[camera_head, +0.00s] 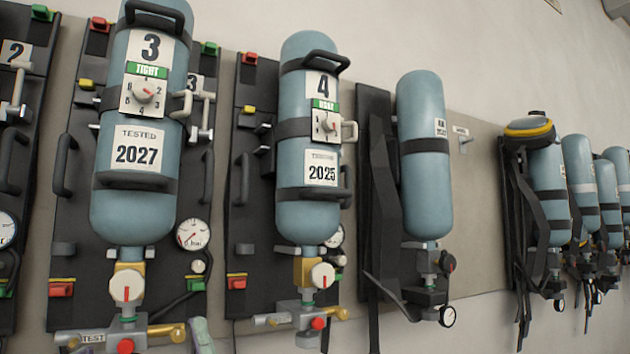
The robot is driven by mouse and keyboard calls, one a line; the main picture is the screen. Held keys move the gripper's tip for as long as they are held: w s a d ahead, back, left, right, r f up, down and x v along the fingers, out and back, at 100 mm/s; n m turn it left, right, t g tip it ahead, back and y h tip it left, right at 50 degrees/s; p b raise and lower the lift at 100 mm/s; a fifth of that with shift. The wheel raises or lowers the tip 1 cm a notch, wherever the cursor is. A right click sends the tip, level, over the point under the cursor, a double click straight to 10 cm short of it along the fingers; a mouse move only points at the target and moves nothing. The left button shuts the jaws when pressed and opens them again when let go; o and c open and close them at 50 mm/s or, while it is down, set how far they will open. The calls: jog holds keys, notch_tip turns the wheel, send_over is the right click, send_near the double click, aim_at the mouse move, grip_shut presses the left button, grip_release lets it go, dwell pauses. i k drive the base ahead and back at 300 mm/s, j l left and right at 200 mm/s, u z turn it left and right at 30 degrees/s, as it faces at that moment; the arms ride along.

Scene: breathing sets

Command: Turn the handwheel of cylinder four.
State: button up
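Cylinder four (307,206) is a blue-grey bottle hanging upright on a dark backplate, with a "4" label, a green tag and a "2025" label. Below its neck is a brass-coloured valve body (306,268). The white round handwheel (322,276) with a red mark sits on the valve's right side. The mark looks close to upright. My gripper does not show in this view, so its place relative to the handwheel cannot be seen.
Cylinder three (138,140), with a similar white handwheel (127,285), hangs to the left. A pressure gauge (333,236) is partly hidden behind cylinder four. A fitting with a red knob (318,323) lies under its valve. Another cylinder (424,155) hangs to the right.

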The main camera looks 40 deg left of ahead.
aim_at(322, 274)
jog(key=u, duration=1.05)
